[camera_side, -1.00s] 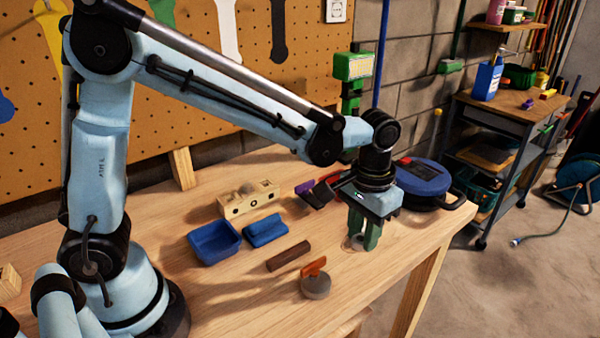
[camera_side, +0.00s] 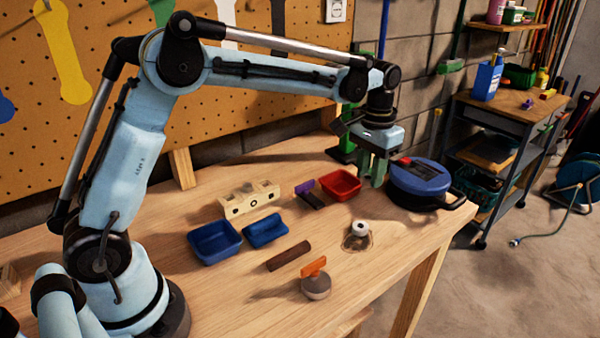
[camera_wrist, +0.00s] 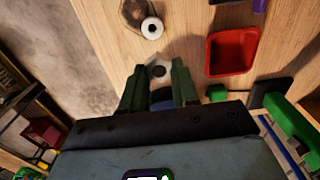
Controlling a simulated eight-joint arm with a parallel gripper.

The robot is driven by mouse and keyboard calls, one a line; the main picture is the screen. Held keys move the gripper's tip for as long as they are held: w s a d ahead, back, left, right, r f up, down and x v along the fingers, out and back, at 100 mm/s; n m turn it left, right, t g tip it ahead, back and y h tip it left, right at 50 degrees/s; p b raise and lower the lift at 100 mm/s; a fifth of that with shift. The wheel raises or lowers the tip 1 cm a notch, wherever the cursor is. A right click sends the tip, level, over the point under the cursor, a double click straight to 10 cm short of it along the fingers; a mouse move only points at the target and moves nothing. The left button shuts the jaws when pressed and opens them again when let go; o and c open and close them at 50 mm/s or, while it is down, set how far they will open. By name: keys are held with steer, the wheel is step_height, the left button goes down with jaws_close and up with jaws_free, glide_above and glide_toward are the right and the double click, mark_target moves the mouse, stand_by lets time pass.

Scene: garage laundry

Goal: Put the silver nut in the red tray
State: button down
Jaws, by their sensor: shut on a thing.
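My gripper (camera_side: 374,176) has green fingers and is raised above the table, just right of the red tray (camera_side: 341,195) in the side view. The nut cannot be made out in the side view. The red tray (camera_wrist: 230,72) is right of the fingers in the wrist view and looks empty.
A white roll (camera_side: 361,228) stands on the table near a dark ring mark. A blue tray (camera_side: 215,242), a blue block (camera_side: 265,230), a brown bar (camera_side: 288,256) and an orange-handled stamp (camera_side: 315,285) lie left.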

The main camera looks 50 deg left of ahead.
glide_above(342, 190)
step_height(342, 190, down, 7)
steer(key=shift+f, duration=2.1)
steer(key=shift+f, duration=0.1)
steer(key=c, duration=1.1)
jaws_free()
